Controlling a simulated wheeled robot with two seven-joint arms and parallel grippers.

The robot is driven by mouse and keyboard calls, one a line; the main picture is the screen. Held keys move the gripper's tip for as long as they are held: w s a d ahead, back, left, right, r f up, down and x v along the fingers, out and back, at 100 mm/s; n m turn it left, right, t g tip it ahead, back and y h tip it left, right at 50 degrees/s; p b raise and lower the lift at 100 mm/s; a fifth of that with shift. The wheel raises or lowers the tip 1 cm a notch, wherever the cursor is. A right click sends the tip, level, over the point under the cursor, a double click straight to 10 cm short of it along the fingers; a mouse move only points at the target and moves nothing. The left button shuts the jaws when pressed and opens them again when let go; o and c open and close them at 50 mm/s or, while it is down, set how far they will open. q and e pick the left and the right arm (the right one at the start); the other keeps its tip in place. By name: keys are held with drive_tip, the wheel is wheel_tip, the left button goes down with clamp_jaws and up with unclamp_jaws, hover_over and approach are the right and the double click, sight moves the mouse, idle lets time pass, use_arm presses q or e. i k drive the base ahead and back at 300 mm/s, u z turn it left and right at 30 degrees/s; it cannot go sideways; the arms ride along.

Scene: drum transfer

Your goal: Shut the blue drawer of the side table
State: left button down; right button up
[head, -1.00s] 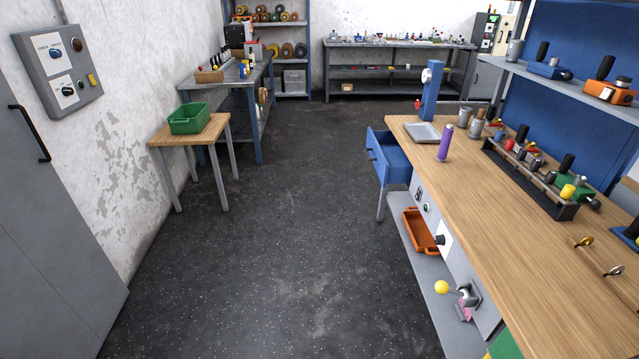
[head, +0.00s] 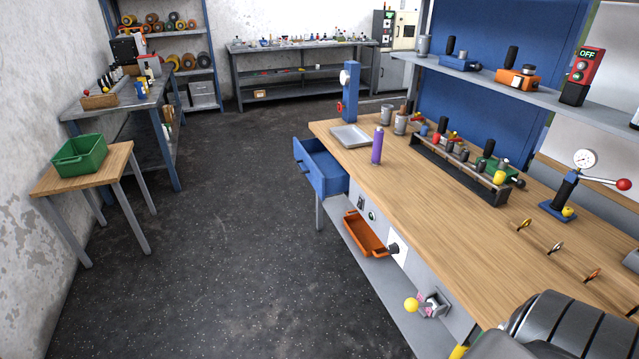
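The blue drawer (head: 322,168) sticks out, open, from the far left end of the wooden-topped workbench (head: 455,230). Its inside looks empty, and a dark handle is on its front. The drawer hangs under the tabletop, above a lower shelf. A small wooden table (head: 88,170) stands at the left with a green bin on it; no drawer shows on it. Neither of my grippers is in view. A dark rounded part, probably of my own arm, shows at the bottom right corner.
Dark floor (head: 215,260) lies clear between the small table and the workbench. The green bin (head: 80,156) is on the small table. An orange bin (head: 364,236) and a yellow-knobbed lever (head: 411,305) are low on the workbench's front side. A purple bottle (head: 377,146) stands near the drawer.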

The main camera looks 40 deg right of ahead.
sight(326, 176)
drive_tip(key=z, duration=0.65)
drive_tip(key=i, duration=1)
drive_tip(key=z, duration=1.05)
